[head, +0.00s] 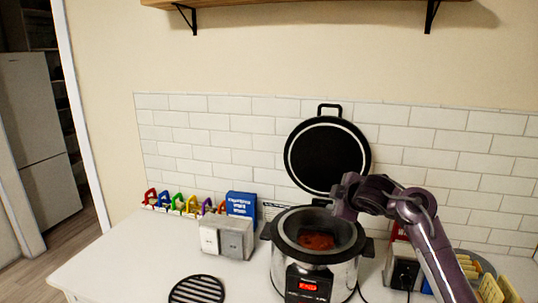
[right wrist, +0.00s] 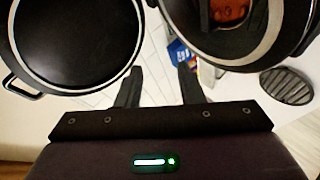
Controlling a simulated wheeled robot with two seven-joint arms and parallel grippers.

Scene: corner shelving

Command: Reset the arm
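My right arm reaches in from the right in the head view, and its gripper (head: 335,197) is above the back rim of a silver cooker, in front of the raised lid. In the right wrist view the two fingers of this gripper (right wrist: 160,88) stand apart with nothing between them. The cooker (head: 314,272) holds reddish-brown food and has a lit red display. Its black round lid (head: 325,155) is upright behind it and also shows in the right wrist view (right wrist: 70,45). My left gripper is not in view.
A black round trivet (head: 197,290) lies on the white counter (head: 120,258) left of the cooker. A wall shelf (head: 300,3) hangs above.

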